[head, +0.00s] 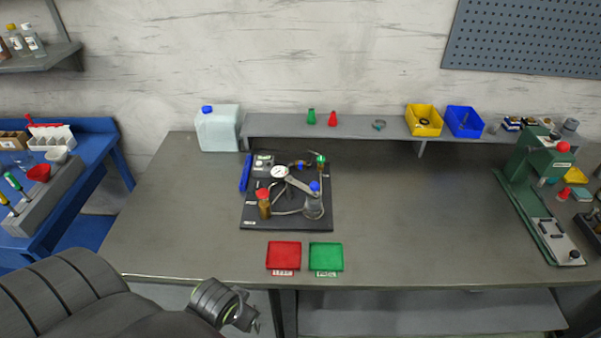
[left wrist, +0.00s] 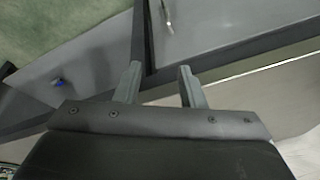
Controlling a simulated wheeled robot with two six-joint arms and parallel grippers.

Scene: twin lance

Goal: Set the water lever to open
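A black board (head: 285,222) lies on the bench and carries a small rig with a white-faced gauge (head: 279,172). A green-topped fitting (head: 321,160) stands at the board's upper right. The parts are too small to tell which is the water lever or how it is set. My left gripper (head: 244,313) is below the bench's front edge, well apart from the board. In the left wrist view its fingers (left wrist: 160,82) are spread and empty. My right gripper is not in view.
A red tray (head: 284,255) and a green tray (head: 326,257) sit between the board and the front edge. A brown bottle (head: 264,205) stands on the board's left. A raised shelf (head: 360,130) runs behind. A green press (head: 530,180) stands far right; the bench between is clear.

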